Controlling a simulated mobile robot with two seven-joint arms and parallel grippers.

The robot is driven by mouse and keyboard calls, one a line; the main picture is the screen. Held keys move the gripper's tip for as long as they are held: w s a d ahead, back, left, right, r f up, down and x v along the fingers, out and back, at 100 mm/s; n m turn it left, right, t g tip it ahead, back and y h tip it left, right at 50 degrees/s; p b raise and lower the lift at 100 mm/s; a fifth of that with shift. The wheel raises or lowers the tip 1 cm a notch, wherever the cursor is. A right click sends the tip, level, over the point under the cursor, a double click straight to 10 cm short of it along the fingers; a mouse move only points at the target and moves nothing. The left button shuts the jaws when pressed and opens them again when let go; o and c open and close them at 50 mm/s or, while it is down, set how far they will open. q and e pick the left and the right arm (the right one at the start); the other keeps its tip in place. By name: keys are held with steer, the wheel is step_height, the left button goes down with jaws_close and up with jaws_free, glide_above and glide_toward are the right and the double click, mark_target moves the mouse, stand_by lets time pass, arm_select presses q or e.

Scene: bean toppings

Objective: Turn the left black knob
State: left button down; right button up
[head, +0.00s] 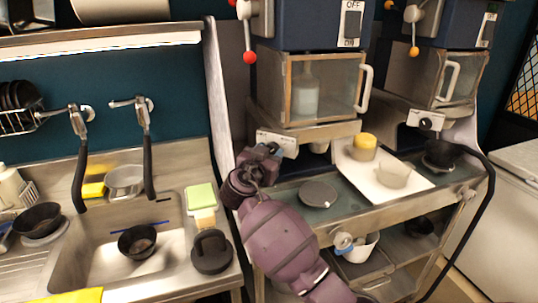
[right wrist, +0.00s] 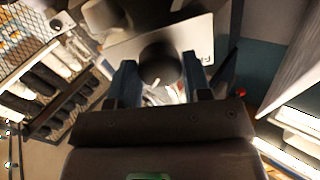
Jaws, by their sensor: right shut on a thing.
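The left black knob (right wrist: 160,62) sits on a white panel (right wrist: 200,42) in the right wrist view. My right gripper (right wrist: 160,80) has one finger on each side of the knob and is shut on it. In the head view my right gripper (head: 263,152) is up against the left machine's white front panel (head: 282,141), and it hides the left knob there. I cannot tell the knob's turn angle. The right machine has its own black knob (head: 425,123) on a similar panel. My left gripper is in neither view.
Below the left machine (head: 318,88) is a counter with a dark round plate (head: 318,194). A white tray (head: 410,186) holds a yellow-topped container (head: 364,147) and a pale bowl (head: 393,175). A sink (head: 175,207) with a black bowl (head: 137,241) stands at left.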

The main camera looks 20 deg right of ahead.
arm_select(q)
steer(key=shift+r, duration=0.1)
arm_select(e)
steer(key=shift+r+n+g, duration=0.1)
steer(key=shift+n+g, duration=0.15)
steer(key=shift+n, duration=4)
steer(key=shift+r+n+g, duration=0.1)
steer(key=shift+n+g, duration=0.15)
steer(key=shift+n, duration=4)
steer(key=o, duration=0.9)
